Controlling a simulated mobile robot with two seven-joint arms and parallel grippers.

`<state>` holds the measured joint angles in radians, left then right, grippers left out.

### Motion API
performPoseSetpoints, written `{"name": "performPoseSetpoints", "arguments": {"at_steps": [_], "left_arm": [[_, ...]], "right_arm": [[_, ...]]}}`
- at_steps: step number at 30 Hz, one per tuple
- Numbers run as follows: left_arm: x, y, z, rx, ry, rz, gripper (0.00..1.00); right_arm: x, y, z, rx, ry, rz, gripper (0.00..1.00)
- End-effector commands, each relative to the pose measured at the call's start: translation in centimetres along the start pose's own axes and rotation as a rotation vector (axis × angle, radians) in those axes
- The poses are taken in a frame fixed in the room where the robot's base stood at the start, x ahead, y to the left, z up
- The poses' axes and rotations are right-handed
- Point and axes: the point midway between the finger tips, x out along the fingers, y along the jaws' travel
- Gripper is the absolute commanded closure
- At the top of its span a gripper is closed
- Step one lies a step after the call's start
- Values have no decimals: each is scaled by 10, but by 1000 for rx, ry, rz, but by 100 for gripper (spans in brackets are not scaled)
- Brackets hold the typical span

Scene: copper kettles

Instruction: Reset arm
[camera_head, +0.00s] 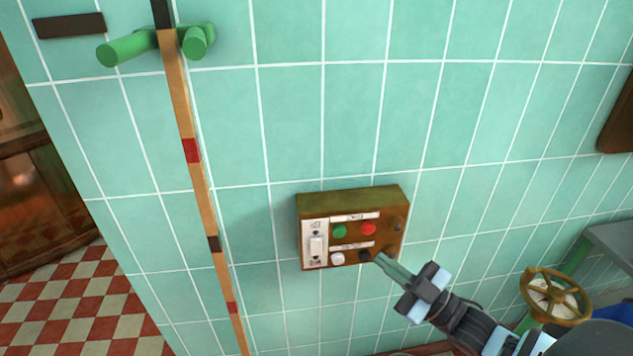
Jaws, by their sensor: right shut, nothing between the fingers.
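My right gripper (385,263) comes in from the lower right. It is shut and empty, with its fingertips by the lower right corner of a brown control box (400,215) on the tiled wall. The tips are close to a dark button (365,256) in the box's lower row; I cannot tell whether they touch it. My left gripper is not in view.
A striped wooden pole (183,120) hangs from green pegs (128,47) left of the box. A brass handwheel (535,293) and a grey table (610,240) are at the right. A checkered floor (70,310) and brown wooden furniture (30,190) show at the left.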

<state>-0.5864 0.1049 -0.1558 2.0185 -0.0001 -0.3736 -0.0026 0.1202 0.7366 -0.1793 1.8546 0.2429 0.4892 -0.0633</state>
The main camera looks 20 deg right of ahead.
Motion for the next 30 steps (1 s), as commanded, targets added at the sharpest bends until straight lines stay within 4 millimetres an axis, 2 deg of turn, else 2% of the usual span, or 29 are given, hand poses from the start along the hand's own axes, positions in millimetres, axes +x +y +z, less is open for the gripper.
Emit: {"name": "performPoseSetpoints", "arguments": {"at_steps": [7, 11, 13, 17, 18, 24, 27, 30], "left_arm": [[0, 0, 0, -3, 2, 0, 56], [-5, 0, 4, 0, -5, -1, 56], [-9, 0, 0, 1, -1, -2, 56], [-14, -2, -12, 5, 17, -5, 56], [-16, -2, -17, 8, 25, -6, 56], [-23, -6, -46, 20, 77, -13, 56], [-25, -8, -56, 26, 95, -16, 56], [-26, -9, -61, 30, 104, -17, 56]], "right_arm": [[0, 0, 0, 0, 0, 0, 100], [-18, -28, 15, 64, -110, 10, 100], [-33, -50, 25, 112, -199, 17, 100], [-74, -101, 44, 216, -408, 31, 100], [-89, -120, 48, 254, -482, 36, 100], [-174, -206, 48, 424, -847, 57, 100], [-207, -236, 42, 486, -985, 64, 100], [-230, -256, 35, 525, -1075, 67, 100]]}}
